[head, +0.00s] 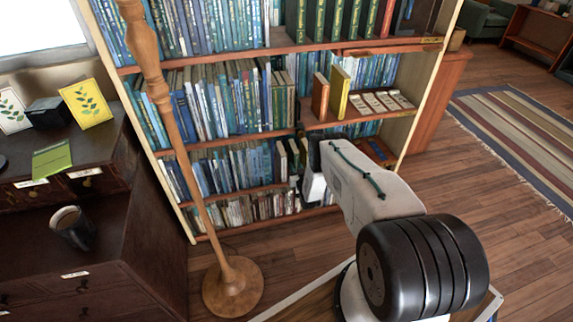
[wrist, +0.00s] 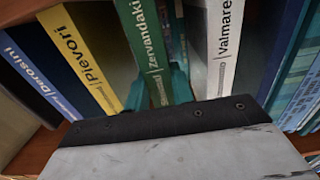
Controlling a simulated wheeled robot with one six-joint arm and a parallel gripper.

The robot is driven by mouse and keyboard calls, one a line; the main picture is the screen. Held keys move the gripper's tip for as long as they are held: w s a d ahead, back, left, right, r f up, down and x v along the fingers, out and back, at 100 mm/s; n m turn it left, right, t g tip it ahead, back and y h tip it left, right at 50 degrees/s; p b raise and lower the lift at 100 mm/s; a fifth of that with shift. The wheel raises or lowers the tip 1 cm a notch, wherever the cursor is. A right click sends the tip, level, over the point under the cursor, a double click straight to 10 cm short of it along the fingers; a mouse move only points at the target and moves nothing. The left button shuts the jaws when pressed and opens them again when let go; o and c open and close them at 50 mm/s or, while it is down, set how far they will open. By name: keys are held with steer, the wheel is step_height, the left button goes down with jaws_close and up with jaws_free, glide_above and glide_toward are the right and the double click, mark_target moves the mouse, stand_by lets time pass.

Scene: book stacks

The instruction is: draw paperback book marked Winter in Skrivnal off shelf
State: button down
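No spine that I can read carries the title Winter in Skrivnal. In the wrist view, close spines read Durosini on a blue and white book (wrist: 38,75), Pievori on a yellow book (wrist: 82,62), Zervandaki on a green book (wrist: 143,42) and Valmare on a white book (wrist: 222,50). My gripper (head: 303,152) reaches the lower shelves of the bookcase in the head view, mostly hidden behind my arm. In the wrist view its dark and grey body fills the bottom, close in front of the spines. Teal patches show beside the green book's lower end; whether they are fingers is unclear.
The bookcase (head: 279,47) has several packed shelves. A wooden pole on a round base (head: 232,287) stands before its left part. Open wood floor and a striped rug (head: 520,135) lie right.

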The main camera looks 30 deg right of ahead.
steer(key=shift+r, duration=0.1)
steer(key=shift+r, duration=0.15)
steer(key=shift+s+r, duration=0.2)
steer(key=shift+r, duration=0.1)
steer(key=v, duration=1.5)
